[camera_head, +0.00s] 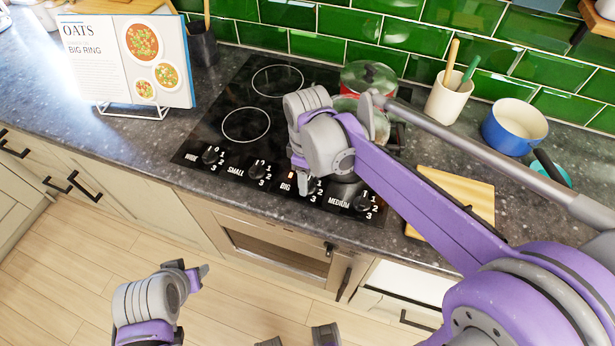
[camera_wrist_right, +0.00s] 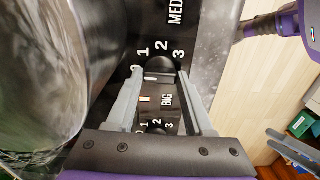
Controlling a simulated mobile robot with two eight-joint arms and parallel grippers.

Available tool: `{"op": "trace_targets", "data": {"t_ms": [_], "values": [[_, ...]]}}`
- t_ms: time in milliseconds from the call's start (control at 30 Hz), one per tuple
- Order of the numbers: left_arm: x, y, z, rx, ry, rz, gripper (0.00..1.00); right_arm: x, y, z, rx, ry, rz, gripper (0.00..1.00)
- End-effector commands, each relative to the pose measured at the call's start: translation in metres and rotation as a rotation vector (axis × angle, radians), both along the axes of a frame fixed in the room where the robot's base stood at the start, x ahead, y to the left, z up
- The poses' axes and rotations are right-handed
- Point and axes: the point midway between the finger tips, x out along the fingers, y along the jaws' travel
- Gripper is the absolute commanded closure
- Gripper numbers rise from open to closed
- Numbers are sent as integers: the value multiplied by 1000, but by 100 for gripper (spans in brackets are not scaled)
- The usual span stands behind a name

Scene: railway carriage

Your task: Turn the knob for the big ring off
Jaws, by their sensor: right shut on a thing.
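The hob's control strip carries labelled black knobs. The knob for the big ring (camera_wrist_right: 160,66) sits between the "BIG" label (camera_wrist_right: 167,101) and the numbers 1, 2, 3 in the right wrist view. My right gripper (camera_wrist_right: 162,76) is shut on this knob, a finger on each side. In the head view, my right gripper (camera_head: 303,187) covers most of the knob. A small red light glows by the "BIG" label (camera_head: 285,186). The knob's exact setting is hard to read. My left gripper (camera_head: 192,272) hangs over the floor, away from the hob; its opening is unclear.
The small-ring knob (camera_head: 257,171) and medium-ring knob (camera_head: 362,203) flank the held knob. Pots, one with a red rim (camera_head: 352,74), stand at the hob's back right, partly behind my arm. A cutting board (camera_head: 466,197) and a blue pot (camera_head: 512,132) lie to the right.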

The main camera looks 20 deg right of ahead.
Motion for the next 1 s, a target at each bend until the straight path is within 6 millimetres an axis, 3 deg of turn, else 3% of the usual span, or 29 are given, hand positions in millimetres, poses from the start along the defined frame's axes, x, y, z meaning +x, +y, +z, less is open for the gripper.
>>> {"op": "trace_targets", "data": {"t_ms": [633, 667, 833, 1000], "values": [[0, 0, 0, 0, 0, 0, 50, 0, 0, 0, -1, -1, 56, 100], [0, 0, 0, 0, 0, 0, 50, 0, 0, 0, -1, -1, 56, 46], [0, 0, 0, 0, 0, 0, 50, 0, 0, 0, -1, -1, 55, 18], [0, 0, 0, 0, 0, 0, 50, 0, 0, 0, 0, 0, 55, 18]]}}
